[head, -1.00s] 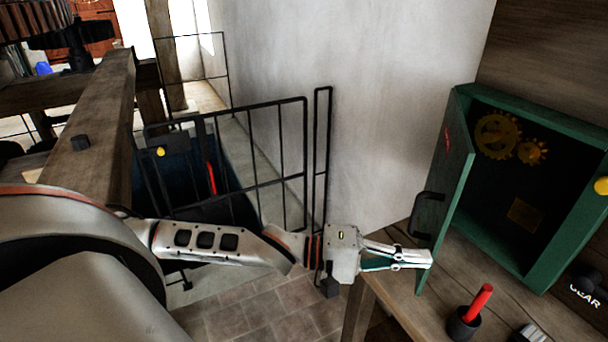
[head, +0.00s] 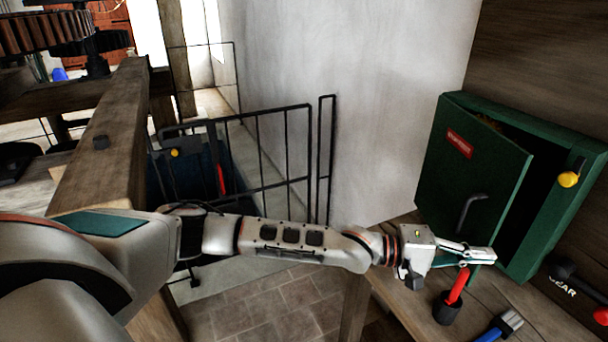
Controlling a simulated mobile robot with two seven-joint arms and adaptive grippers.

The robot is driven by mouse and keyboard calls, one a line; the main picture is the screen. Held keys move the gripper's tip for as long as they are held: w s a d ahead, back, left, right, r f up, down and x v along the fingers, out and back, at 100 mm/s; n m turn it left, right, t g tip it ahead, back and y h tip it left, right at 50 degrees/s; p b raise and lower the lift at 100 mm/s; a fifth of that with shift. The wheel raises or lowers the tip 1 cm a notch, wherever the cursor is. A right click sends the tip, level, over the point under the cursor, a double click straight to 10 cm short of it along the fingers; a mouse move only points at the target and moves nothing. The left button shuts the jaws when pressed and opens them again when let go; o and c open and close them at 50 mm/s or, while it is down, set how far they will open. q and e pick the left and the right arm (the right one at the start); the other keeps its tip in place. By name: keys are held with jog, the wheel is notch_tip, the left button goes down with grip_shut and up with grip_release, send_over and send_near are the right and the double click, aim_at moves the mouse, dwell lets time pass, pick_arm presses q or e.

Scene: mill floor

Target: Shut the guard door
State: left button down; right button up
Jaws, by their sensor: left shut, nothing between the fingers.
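The guard door (head: 470,175) is a green panel with a red label and a dark handle (head: 471,208). It hangs on the left side of a green cabinet (head: 560,225) and stands partly open, with a dark gap along its right edge. My left gripper (head: 492,256) is shut and empty, at the lower part of the door below the handle. Its fingertips overlap the door's lower right edge in the picture; I cannot tell for sure whether they touch it. My right gripper is not in view.
A yellow knob (head: 568,179) is on the cabinet's right side. A black railing (head: 265,160) and wooden beam stand left.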

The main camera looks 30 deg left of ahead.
pick_arm(q)
jog(key=w+x, duration=0.1)
jog(key=x, duration=0.6)
jog(key=shift+w+a, duration=0.2)
jog(key=shift+a, duration=0.25)
jog(key=shift+a, duration=0.1)
